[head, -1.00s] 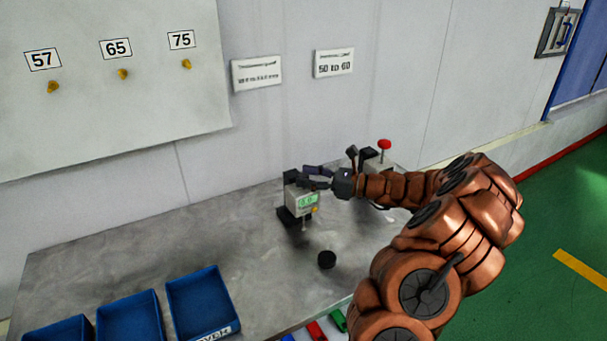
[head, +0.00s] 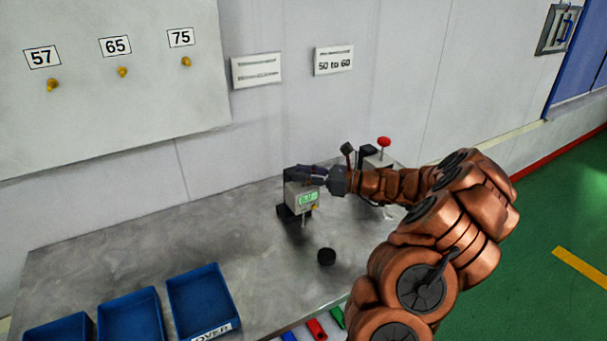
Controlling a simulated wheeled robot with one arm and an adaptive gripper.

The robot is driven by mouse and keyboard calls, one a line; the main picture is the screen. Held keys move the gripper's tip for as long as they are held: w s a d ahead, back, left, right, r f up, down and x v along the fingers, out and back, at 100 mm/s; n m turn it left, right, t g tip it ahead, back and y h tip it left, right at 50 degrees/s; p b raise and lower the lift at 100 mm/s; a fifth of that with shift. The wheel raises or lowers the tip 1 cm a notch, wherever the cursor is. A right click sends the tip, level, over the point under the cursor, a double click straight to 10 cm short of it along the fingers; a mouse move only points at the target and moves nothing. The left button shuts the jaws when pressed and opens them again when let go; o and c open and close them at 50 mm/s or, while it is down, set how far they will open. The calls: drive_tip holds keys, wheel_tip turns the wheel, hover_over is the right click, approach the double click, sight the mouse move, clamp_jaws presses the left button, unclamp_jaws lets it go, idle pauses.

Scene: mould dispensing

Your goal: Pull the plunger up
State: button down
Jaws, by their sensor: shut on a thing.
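My gripper (head: 308,172) reaches in from the right at the top of this device. Its dark fingers are shut there on what seems to be the plunger, which the fingers hide. How far up the plunger stands cannot be seen.
Behind my wrist stands another device with a red knob (head: 383,142). A black round puck (head: 326,257) lies in front of the gauge. Blue bins (head: 203,301) line the front left of the table (head: 150,247). The wall is close behind.

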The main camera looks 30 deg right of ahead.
idle(0.3)
drive_tip(key=shift+r+p, duration=1.05)
drive_tip(key=shift+r, duration=0.7)
drive_tip(key=shift+f, duration=0.1)
drive_tip(key=c, duration=0.9)
unclamp_jaws()
drive_tip(key=v, duration=1.2)
